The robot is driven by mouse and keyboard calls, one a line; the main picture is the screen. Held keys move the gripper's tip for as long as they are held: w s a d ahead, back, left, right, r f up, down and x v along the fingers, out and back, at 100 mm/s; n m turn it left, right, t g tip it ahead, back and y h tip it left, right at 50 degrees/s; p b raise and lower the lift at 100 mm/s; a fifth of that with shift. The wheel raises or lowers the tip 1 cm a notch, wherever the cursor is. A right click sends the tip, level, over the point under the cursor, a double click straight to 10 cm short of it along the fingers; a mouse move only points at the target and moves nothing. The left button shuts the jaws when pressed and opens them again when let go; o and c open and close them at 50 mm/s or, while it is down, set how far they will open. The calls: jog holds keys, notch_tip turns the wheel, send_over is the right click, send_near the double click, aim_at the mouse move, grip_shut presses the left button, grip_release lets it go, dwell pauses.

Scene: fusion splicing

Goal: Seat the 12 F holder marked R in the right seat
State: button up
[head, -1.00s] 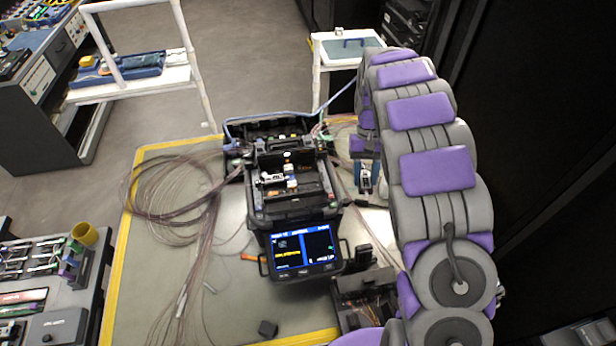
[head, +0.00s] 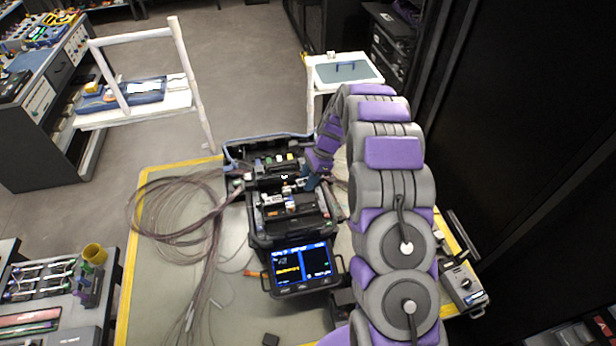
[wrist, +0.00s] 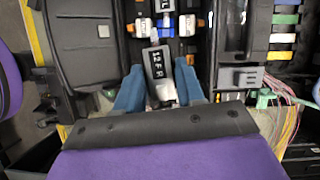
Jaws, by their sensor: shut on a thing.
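In the wrist view my gripper (wrist: 160,92) has its blue fingers closed on the 12 F holder marked R (wrist: 160,66), a block with a black label reading "12 F R". The holder's far end lies close to the blue and white parts at the centre of the splicer (wrist: 86,62). I cannot tell whether it touches the seat below it. A part marked L (wrist: 165,22) sits beyond.
Loose fibre cables (head: 180,210) spread over the mat left of the splicer. Coloured pieces stand in a rack (wrist: 285,30) at the right of the wrist view. A white side table (head: 345,72) is behind. A grey device (head: 462,285) lies at the mat's right edge.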

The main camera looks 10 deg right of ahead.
jog(key=shift+w+a+f+m+t, duration=0.2)
jog(key=shift+w+a+m+t, duration=0.15)
jog(key=shift+a+m, duration=0.2)
jog(key=b, duration=0.3)
send_over(301, 199)
jog(key=d, duration=0.2)
jog(key=shift+w+a+f, duration=0.1)
jog(key=shift+a+f, duration=0.05)
jog(key=shift+f, duration=1.1)
jog(key=shift+a+f, duration=0.1)
jog(key=shift+f, duration=2.05)
jog(key=shift+f+p, duration=0.2)
jog(key=shift+p, duration=0.25)
jog(key=o, duration=1)
jog(key=shift+s, duration=0.2)
jog(key=shift+o, duration=0.6)
jog(key=shift+d+r, duration=0.1)
jog(key=shift+r, duration=0.1)
jog(key=shift+o, duration=0.4)
jog(key=p+v, duration=0.1)
jog(key=v, duration=1.6)
jog(key=shift+w, duration=0.3)
